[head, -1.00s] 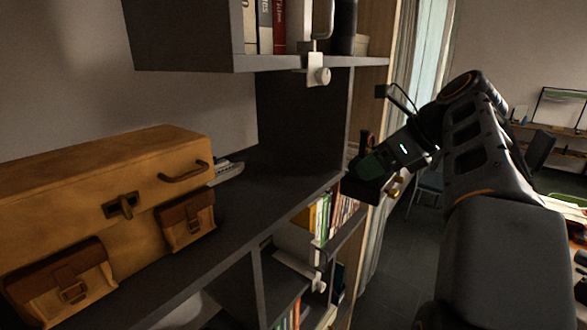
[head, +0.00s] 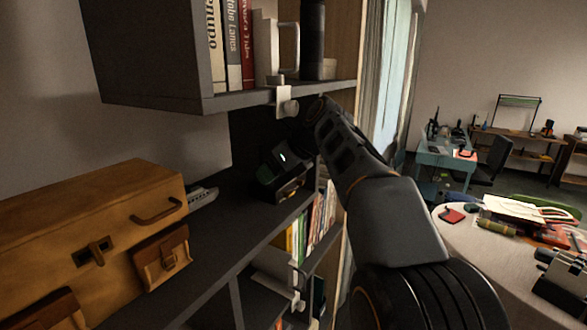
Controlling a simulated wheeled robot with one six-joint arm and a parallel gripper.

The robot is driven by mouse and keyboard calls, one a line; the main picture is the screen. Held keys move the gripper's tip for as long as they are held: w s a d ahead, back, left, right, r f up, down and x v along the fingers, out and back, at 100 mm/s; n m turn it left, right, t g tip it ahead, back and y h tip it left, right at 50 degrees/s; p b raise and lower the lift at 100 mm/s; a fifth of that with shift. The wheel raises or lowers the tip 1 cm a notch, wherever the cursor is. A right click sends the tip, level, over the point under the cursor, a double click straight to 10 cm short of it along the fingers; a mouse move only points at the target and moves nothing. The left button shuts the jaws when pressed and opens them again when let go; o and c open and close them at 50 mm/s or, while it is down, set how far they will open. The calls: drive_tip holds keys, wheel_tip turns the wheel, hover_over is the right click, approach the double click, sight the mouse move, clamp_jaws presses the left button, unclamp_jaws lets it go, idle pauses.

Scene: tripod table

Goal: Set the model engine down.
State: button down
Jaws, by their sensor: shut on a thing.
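My gripper (head: 277,167) is over the right part of the dark grey shelf (head: 228,222), below the upper cabinet. It is shut on a small dark green and black thing, the model engine (head: 264,176), which is mostly hidden by the jaws and shadow. The engine is low over the shelf, close to its front edge. I cannot tell whether its underside touches the shelf.
A tan case (head: 95,225) with leather pouches fills the shelf's left end. A small grey model ship (head: 202,197) lies beside it. The upper cabinet (head: 160,75) and a white clamp (head: 285,103) hang close above my arm. Shelf between ship and gripper is clear.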

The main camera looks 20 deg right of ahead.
sight(272, 183)
drive_tip(key=shift+w+a+r, duration=0.1)
drive_tip(key=shift+w+a, duration=0.3)
drive_tip(key=shift+w, duration=0.15)
drive_tip(key=shift+f, duration=1.75)
drive_tip(key=shift+f, duration=0.1)
drive_tip(key=shift+c, duration=0.6)
unclamp_jaws()
drive_tip(key=shift+f, duration=0.15)
drive_tip(key=shift+s, duration=0.1)
